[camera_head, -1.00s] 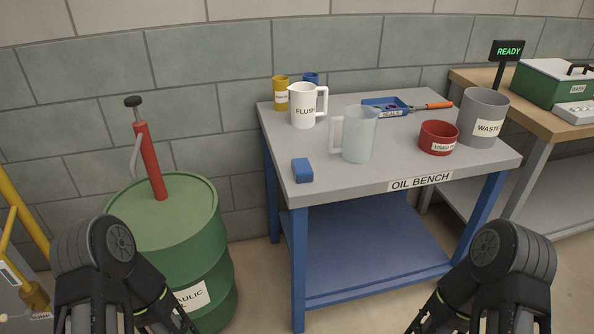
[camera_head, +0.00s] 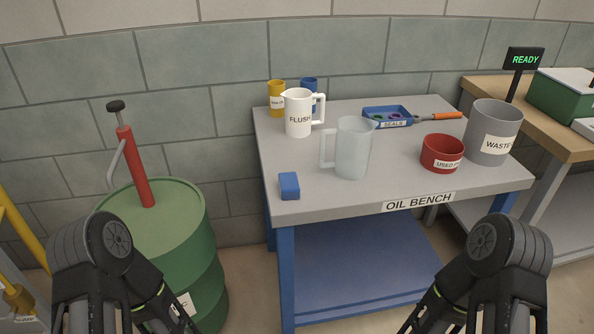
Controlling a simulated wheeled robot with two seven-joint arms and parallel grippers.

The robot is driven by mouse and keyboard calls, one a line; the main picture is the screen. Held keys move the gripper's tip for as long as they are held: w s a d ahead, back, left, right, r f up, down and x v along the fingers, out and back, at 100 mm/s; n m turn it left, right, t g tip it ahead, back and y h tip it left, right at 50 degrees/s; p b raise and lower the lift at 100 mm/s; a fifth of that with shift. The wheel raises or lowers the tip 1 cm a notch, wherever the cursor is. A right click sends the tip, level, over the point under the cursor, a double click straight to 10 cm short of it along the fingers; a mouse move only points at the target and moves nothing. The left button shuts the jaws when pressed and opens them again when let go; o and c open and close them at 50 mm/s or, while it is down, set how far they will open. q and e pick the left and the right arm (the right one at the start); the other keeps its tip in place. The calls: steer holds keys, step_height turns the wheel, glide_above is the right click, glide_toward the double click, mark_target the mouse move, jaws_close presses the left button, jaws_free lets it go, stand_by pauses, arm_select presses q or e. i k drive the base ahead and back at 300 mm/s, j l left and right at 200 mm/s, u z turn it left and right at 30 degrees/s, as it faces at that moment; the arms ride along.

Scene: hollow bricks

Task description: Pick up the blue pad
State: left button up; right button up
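The blue pad (camera_head: 289,186) is a small blue block lying on the grey top of the oil bench (camera_head: 350,203), near its front left corner. Nothing touches it. My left arm comes in at the lower left in front of the green drum, and my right arm at the lower right in front of the bench. Both are well short of the pad.
A clear jug (camera_head: 353,148) stands right of the pad, with a white FLUSH jug (camera_head: 298,115) behind. A red pot (camera_head: 442,152), grey WASTE bin (camera_head: 494,132) and blue SEALS tray (camera_head: 386,112) are further right. A green drum (camera_head: 165,225) with a red pump (camera_head: 136,170) stands left.

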mark_target(290, 187)
steer(key=i+l+u, duration=0.2)
steer(key=i+l, duration=0.2)
steer(key=l, duration=0.25)
steer(key=i+l+u, duration=0.1)
steer(key=l, duration=0.2)
steer(key=i+l, duration=0.25)
steer(key=l+u, duration=0.05)
steer(key=l, duration=0.05)
